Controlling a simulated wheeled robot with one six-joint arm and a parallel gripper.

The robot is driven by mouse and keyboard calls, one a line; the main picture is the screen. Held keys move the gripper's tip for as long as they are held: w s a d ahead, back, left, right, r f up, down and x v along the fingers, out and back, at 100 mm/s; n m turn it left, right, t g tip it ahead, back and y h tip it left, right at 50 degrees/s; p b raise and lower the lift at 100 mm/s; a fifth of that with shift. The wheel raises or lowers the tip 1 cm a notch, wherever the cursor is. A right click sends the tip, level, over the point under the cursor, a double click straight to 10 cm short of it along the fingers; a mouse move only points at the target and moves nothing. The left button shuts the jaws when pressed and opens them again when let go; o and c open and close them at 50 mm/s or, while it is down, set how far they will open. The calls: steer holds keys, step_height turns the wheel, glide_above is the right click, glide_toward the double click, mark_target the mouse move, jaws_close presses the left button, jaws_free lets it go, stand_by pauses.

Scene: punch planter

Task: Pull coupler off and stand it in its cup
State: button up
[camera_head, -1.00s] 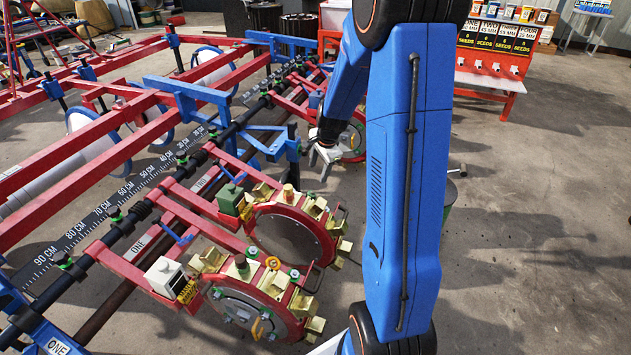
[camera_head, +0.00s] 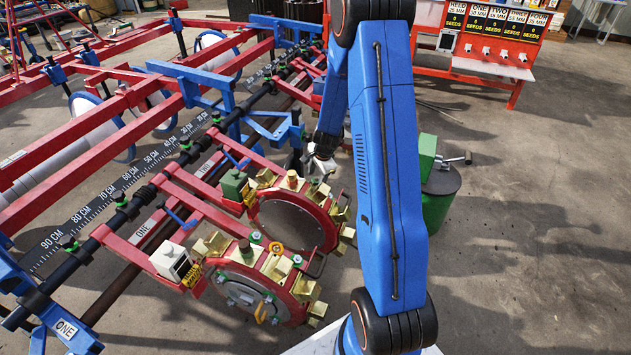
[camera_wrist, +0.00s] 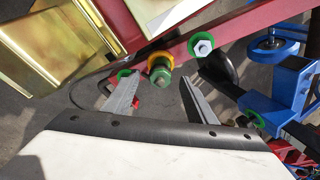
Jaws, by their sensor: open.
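My gripper (camera_head: 321,170) is by the upper right of the farther red punch wheel (camera_head: 262,205). In the wrist view my gripper (camera_wrist: 161,95) has its two grey fingers apart with nothing between them. Just beyond the fingertips is a green and metal fitting (camera_wrist: 159,73) with a yellow ring (camera_wrist: 160,58) at a red bar. It may be the coupler, but I cannot tell for sure. A green-collared bolt (camera_wrist: 202,45) sits to its right. I cannot make out which thing is the cup.
The nearer punch wheel (camera_head: 218,297) stands in front, with brass punches around its rim. A red toolbar frame (camera_head: 60,170) fills the left. A green drum (camera_head: 440,195) with a crank stands behind my arm. A red seed stand (camera_head: 490,62) is at the back. Floor at right is clear.

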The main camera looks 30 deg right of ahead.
steer(key=shift+x, duration=1.35)
steer(key=shift+c, duration=0.7)
jaws_close()
